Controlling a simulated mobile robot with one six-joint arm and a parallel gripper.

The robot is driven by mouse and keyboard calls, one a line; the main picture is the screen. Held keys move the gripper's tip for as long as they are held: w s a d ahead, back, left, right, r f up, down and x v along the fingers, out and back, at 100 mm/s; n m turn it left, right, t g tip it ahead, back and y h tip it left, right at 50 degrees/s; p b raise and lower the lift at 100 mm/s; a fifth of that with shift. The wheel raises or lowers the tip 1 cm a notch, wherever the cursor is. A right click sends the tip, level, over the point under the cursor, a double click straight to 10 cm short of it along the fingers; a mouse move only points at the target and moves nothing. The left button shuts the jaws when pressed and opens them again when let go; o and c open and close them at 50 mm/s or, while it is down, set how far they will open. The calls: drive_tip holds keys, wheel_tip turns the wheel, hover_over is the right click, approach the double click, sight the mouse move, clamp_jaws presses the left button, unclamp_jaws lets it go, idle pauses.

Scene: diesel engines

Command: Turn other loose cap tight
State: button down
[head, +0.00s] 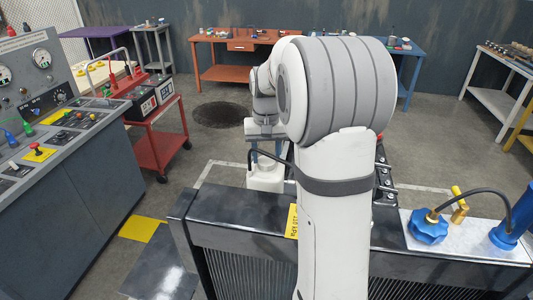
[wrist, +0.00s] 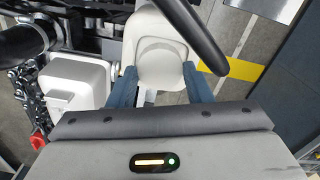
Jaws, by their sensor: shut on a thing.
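A white round cap (wrist: 162,66) sits on top of a pale, rounded tank (wrist: 150,25) in the wrist view. My gripper (wrist: 160,84) is over the tank, with one blue finger on each side of the cap, shut on it. In the head view my gripper (head: 266,151) is above the same white tank (head: 265,178), beyond the black engine housing. My arm hides much of the tank there, and the cap cannot be made out. Whether the cap is tight cannot be told. A blue lobed cap (head: 428,226) is on the right, well away from my gripper.
A white box (wrist: 75,82) stands left of the tank in the wrist view. A dark hose (wrist: 192,32) runs close by on the right. The black radiator housing (head: 240,228) lies in front.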

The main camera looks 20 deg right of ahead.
sight(266, 160)
drive_tip(key=m, duration=0.3)
drive_tip(key=shift+f, duration=0.1)
drive_tip(key=c, duration=0.6)
unclamp_jaws()
drive_tip(key=shift+c, duration=0.4)
drive_tip(key=shift+c, duration=0.2)
drive_tip(key=shift+r+p, duration=1)
drive_tip(key=shift+r, duration=2.55)
